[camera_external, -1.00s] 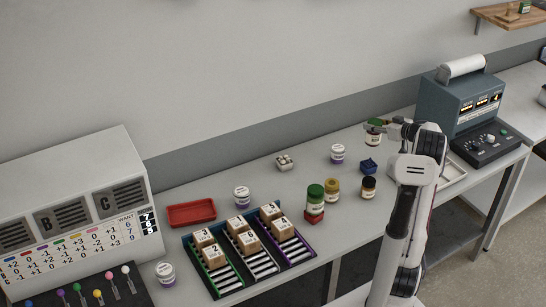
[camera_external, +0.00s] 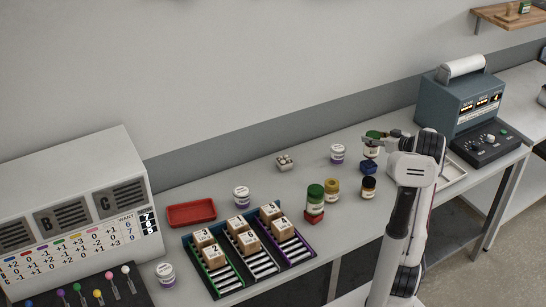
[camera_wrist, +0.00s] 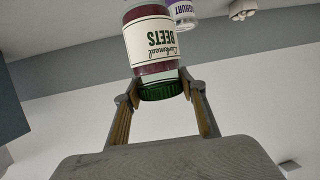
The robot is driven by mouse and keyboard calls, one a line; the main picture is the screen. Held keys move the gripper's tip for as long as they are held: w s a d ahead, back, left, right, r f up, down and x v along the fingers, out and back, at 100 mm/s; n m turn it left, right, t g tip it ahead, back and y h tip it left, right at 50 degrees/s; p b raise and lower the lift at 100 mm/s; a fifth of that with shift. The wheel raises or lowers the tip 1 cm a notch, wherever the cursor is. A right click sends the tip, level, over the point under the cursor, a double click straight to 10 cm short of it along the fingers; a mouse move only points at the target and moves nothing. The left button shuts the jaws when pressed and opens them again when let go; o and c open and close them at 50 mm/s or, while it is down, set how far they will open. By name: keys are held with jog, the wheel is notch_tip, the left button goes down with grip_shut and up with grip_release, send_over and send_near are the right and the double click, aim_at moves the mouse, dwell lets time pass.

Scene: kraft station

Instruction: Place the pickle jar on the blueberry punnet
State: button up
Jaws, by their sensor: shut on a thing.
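My gripper (camera_external: 377,135) is shut on a jar with a green lid (camera_external: 372,151). In the wrist view the held jar (camera_wrist: 151,42) has dark red contents and a label reading "BEETS"; the gripper's fingers (camera_wrist: 161,86) close around its green lid. A small blue punnet (camera_external: 368,168) stands on the bench directly below the held jar in the external view. I cannot tell whether the jar touches it. Another green-lidded jar (camera_external: 315,195), with green contents, stands on a red punnet (camera_external: 314,216) to the left.
A yellow-lidded jar (camera_external: 332,188) and a black-lidded jar (camera_external: 368,188) stand near the blue punnet. A white tub (camera_external: 337,154) and a pale egg-carton-like item (camera_external: 285,163) stand behind. A white tray (camera_external: 453,172) and a blue-grey machine (camera_external: 460,105) are at right.

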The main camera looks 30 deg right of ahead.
jog(key=shift+f, duration=1.8)
jog(key=shift+f, duration=0.1)
jog(key=o, duration=1.5)
jog(key=shift+f, duration=0.1)
jog(key=shift+s+d+r, duration=0.1)
jog(key=shift+s+r, duration=0.2)
jog(key=shift+s, duration=0.1)
jog(key=v, duration=1.1)
jog(key=shift+s, duration=0.1)
